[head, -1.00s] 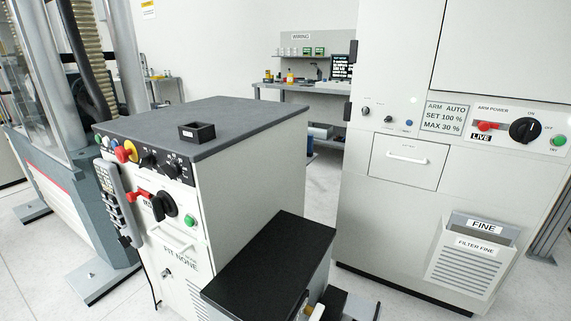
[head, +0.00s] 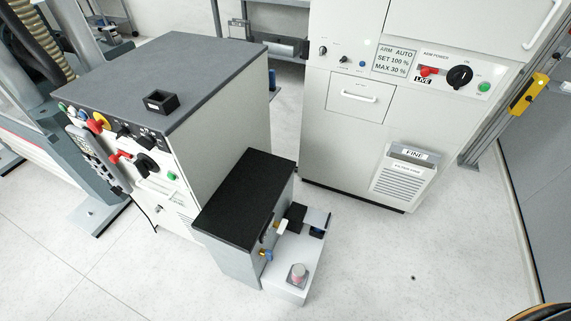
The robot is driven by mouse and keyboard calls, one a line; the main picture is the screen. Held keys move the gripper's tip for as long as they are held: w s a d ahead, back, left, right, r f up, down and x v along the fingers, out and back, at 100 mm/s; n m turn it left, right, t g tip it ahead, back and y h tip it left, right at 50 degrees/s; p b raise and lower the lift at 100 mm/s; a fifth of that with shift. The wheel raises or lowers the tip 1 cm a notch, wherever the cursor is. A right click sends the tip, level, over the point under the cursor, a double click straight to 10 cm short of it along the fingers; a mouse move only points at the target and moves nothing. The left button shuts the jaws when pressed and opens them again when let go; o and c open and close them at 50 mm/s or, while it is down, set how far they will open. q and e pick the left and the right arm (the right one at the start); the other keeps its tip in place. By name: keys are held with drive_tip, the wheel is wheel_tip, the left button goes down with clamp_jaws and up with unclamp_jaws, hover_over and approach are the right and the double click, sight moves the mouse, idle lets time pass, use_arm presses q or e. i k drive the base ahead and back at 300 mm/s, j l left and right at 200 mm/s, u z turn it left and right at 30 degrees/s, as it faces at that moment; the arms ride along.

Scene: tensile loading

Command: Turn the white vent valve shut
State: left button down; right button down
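A small white handle (head: 282,226), which looks like the white vent valve's lever, sits on the right side of the low black-topped unit (head: 245,198). It sticks out to the right from a brass-coloured fitting. A blue handle (head: 267,255) sits lower on the same side, nearer the front. The white handle's exact angle is too small to tell. Neither of my grippers is in view.
A white ledge (head: 290,270) with a small pinkish-topped jar (head: 298,273) adjoins the low unit. A grey-topped cabinet (head: 205,65) stands behind it at left, a tall white cabinet (head: 340,140) at the back.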

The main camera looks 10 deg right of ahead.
sight(281, 227)
drive_tip(key=l, duration=0.35)
drive_tip(key=k+l+u, duration=0.2)
drive_tip(key=u, duration=0.2)
drive_tip(key=k+l+u, duration=0.2)
drive_tip(key=u, duration=0.2)
drive_tip(key=k+u, duration=0.25)
drive_tip(key=u, duration=0.15)
